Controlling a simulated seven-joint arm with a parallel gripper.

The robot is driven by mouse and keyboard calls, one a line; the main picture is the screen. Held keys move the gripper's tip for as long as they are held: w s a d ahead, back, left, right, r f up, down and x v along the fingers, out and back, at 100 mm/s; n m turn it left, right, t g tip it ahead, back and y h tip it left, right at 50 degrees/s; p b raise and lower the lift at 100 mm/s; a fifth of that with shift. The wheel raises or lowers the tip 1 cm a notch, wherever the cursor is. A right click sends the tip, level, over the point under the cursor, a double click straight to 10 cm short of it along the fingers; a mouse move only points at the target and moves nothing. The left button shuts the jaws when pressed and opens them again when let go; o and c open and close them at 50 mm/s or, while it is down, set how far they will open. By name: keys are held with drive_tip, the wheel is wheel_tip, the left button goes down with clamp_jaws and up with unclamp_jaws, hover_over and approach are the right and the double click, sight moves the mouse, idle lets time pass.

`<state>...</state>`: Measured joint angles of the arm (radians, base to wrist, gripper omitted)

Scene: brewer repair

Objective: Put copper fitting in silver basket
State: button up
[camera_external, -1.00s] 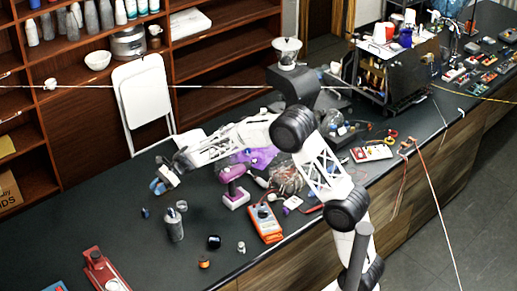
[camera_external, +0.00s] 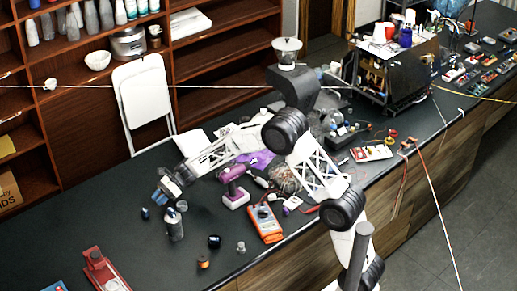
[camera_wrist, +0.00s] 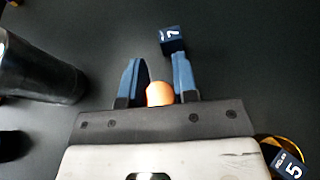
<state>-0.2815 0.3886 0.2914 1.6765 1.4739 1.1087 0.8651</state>
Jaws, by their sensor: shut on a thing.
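In the wrist view, a smooth orange-copper piece (camera_wrist: 160,93), which I take for the copper fitting, sits between the two blue fingers of my gripper (camera_wrist: 158,60), close to the palm. My gripper is shut on it. In the external view my gripper (camera_external: 160,198) hangs low over the dark bench, just behind and left of a metal bottle; the held piece cannot be made out there. A silvery wire-mesh shape (camera_external: 285,179), probably the silver basket, stands on the bench to the right, behind the orange multimeter, partly beside my arm.
The metal bottle (camera_external: 174,228) stands close to my gripper; its dark side fills the left of the wrist view (camera_wrist: 35,70). A numbered dark cube (camera_wrist: 172,40) lies ahead.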

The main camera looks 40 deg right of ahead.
drive_tip(key=shift+f, duration=1.85)
drive_tip(key=shift+f, duration=0.1)
drive_tip(key=o, duration=0.9)
drive_tip(key=shift+o, duration=0.2)
drive_tip(key=shift+v, duration=3.8)
drive_tip(key=shift+o, duration=0.5)
